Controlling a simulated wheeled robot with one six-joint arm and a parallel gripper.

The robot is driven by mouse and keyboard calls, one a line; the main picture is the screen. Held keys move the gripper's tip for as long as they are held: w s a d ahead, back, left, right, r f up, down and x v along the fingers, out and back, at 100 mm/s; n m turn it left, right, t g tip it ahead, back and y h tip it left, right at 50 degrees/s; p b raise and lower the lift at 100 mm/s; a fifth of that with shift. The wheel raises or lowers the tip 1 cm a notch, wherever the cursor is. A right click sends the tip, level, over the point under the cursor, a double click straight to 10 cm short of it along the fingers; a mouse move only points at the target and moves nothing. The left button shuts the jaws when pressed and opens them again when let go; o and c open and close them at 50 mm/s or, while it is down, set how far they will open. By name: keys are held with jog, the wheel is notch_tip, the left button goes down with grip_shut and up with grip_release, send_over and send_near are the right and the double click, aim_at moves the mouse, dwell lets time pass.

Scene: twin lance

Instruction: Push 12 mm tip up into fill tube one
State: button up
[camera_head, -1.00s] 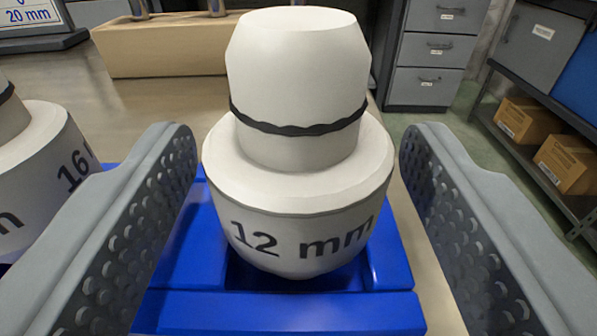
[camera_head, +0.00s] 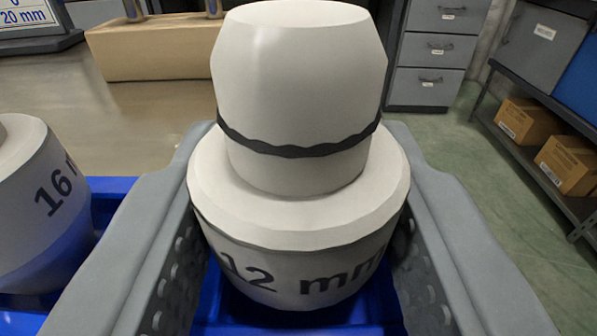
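The 12 mm tip (camera_head: 298,205) is a white stepped piece with a dark wavy band around its upper part. It stands upright in the middle of the camera view, in a blue holder (camera_head: 235,315). My gripper (camera_head: 300,150) has one grey finger on each side of the tip. The fingers are against its wide lower body, and their far ends are partly hidden behind it. The lower end of the tip is hidden in the holder. No fill tube can be made out with certainty.
A white 16 mm tip (camera_head: 35,210) stands at the left in the blue holder. A tan block (camera_head: 155,52) with upright metal posts lies behind on the bench. A 20 mm sign (camera_head: 28,15) is at top left. Drawers (camera_head: 432,50) and a shelf with cardboard boxes (camera_head: 570,165) stand beyond.

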aim_at(299, 11)
jog(key=shift+r, duration=2.4)
